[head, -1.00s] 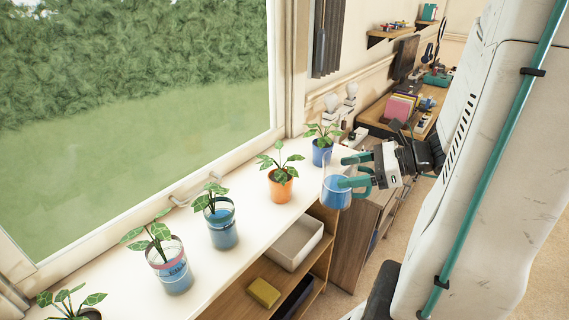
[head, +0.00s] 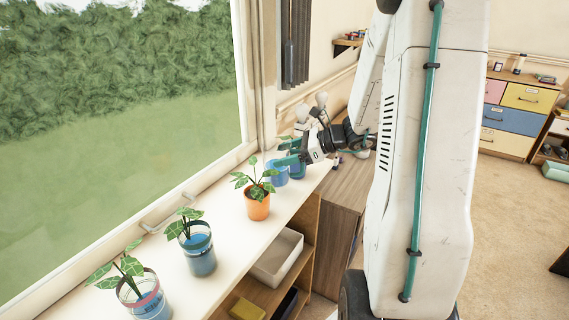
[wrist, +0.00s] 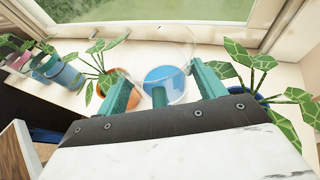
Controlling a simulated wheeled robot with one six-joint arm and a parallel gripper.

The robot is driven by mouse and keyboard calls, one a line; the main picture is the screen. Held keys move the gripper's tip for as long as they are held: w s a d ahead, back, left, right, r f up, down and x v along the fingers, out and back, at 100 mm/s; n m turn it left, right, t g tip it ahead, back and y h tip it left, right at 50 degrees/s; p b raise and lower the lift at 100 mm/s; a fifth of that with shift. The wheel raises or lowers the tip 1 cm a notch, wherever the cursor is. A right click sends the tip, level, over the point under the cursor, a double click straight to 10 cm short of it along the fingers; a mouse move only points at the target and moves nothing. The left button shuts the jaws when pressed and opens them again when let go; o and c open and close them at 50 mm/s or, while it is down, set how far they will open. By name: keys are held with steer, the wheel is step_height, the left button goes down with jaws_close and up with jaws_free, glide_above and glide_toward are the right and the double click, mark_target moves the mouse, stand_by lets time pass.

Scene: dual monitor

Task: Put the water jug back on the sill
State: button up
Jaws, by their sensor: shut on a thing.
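The water jug (wrist: 165,82) is clear with blue water in it. It is at the window sill (head: 228,232), between an orange pot (head: 257,207) and a blue pot (wrist: 262,97), both with leafy plants. My gripper (head: 288,162) is shut on the jug's teal handle, on the room side of the jug. In the wrist view the teal fingers (wrist: 163,90) show with the jug beyond them. The jug looks upright. I cannot tell whether its base touches the sill. In the head view my gripper partly hides the jug and the blue pot.
Glass pots with plants (head: 198,252) stand along the sill toward the near left. A white tray (head: 277,258) and a yellow item (head: 247,310) sit on the shelves below. A wooden cabinet (head: 335,222) stands at the sill's far end. The floor at right is open.

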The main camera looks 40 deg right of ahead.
steer(key=shift+w+f, duration=0.2)
steer(key=shift+f, duration=0.7)
steer(key=shift+w+f, duration=0.2)
steer(key=shift+f, duration=0.7)
steer(key=o, duration=1.3)
steer(key=shift+f, duration=0.15)
